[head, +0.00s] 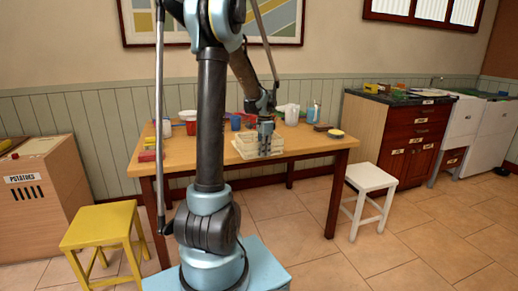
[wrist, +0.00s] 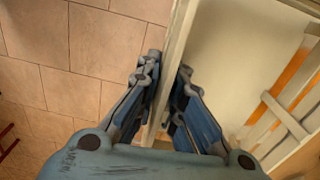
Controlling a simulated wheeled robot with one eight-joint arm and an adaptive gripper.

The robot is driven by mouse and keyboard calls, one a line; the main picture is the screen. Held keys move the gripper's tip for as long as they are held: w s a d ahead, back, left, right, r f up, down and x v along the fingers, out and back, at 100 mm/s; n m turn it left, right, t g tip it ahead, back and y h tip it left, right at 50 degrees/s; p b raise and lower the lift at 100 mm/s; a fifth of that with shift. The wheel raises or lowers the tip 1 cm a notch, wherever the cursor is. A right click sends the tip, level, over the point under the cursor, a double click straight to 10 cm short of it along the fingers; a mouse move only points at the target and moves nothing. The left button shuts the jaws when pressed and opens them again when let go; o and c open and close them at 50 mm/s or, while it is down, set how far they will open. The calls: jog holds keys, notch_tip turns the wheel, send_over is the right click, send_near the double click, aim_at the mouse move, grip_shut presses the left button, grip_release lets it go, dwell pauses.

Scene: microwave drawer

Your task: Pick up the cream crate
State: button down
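The cream crate (head: 246,152) is a pale slatted box at the front edge of the wooden table, partly hidden behind my gripper in the head view. Whether it rests on the tabletop or is slightly raised is hard to tell. My gripper (head: 265,146) points down at the crate's near side. In the wrist view, the crate's wall (wrist: 176,45) runs between the two fingers of my gripper (wrist: 168,72), one finger outside and one inside. The fingers are drawn close together against this wall. The crate's pale inside (wrist: 235,55) looks empty where visible.
The table (head: 310,146) also holds a blue cup (head: 235,123), a white pitcher (head: 291,114) and a yellow-topped dish (head: 335,134). A yellow stool (head: 100,226) and a white stool (head: 370,178) stand on the floor. A dark-topped cabinet (head: 400,140) is at right.

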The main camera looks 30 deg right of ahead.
dwell(0.4)
notch_tip(320, 180, up, 28)
dwell(0.5)
